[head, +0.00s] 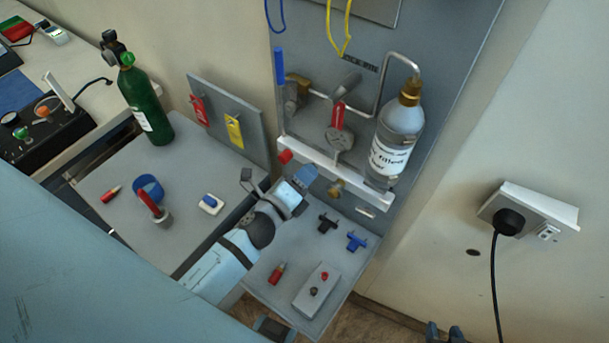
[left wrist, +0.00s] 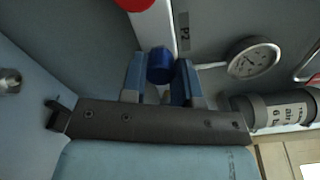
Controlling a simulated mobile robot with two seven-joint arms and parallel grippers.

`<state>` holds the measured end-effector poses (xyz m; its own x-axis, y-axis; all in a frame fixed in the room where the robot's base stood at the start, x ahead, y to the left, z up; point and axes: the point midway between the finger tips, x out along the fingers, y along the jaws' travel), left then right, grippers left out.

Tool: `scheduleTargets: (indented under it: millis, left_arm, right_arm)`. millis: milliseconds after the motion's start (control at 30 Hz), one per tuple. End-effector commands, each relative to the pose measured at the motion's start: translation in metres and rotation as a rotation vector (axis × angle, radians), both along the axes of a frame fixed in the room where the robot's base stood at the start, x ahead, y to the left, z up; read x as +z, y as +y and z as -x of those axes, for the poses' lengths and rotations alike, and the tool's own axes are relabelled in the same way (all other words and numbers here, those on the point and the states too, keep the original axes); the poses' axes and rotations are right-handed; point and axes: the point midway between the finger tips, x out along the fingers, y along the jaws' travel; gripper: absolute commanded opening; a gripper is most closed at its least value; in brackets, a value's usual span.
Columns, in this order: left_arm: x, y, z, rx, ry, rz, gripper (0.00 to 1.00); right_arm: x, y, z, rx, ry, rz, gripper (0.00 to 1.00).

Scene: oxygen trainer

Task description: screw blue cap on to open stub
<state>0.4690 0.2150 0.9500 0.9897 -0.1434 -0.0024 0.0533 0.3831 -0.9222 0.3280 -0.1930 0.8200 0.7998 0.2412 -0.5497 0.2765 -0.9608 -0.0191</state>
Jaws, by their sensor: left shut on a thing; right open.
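My left gripper (head: 307,174) is raised in front of the panel's white rail (head: 352,190), just right of a red cap (head: 285,156). In the left wrist view, the left gripper (left wrist: 160,84) is shut on a small round blue cap (left wrist: 160,64) held between its blue fingertips. The cap is close to the white rail; I cannot tell whether it touches a stub. A brass fitting (head: 337,187) shows just right of the gripper; the open stub itself is not clearly seen. Fingertips of my right gripper (head: 444,333) show at the bottom edge, apart and empty.
The panel carries a gauge (head: 340,138), bent pipe and labelled bottle (head: 400,135). Below, a grey tray (head: 268,292) holds black (head: 327,223) and blue (head: 357,241) T-pieces. A green cylinder (head: 147,105) stands left. A plugged socket (head: 535,215) is on the right wall.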

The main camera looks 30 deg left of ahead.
Motion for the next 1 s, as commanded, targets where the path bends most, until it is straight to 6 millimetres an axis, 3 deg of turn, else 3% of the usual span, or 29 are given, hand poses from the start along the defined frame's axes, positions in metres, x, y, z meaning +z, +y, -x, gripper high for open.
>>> scheduleTargets:
  millis: [167,333,600,800,1000]
  left_arm:
    - [0.0006,0.0001,-0.0003,0.000,-0.006,-0.035,0.04]
    - [0.0009,-0.0002,-0.0006,-0.001,-0.041,-0.275,0.04]
    - [0.0011,0.0000,-0.0006,0.000,-0.045,-0.306,0.04]
    - [0.0014,-0.0004,-0.0007,-0.001,-0.083,-0.573,0.04]
    - [0.0009,-0.0002,-0.0006,0.000,-0.084,-0.593,0.04]
  right_arm:
    - [-0.0006,0.0000,0.0000,0.000,0.000,0.000,0.43]
    - [-0.0027,-0.0001,0.0001,0.000,0.001,0.000,0.43]
    - [-0.0026,-0.0001,0.0001,0.000,0.001,0.000,0.43]
    - [-0.0016,-0.0001,0.0002,0.000,0.001,0.000,0.43]
    - [-0.0018,-0.0001,0.0001,0.000,0.001,0.000,0.43]
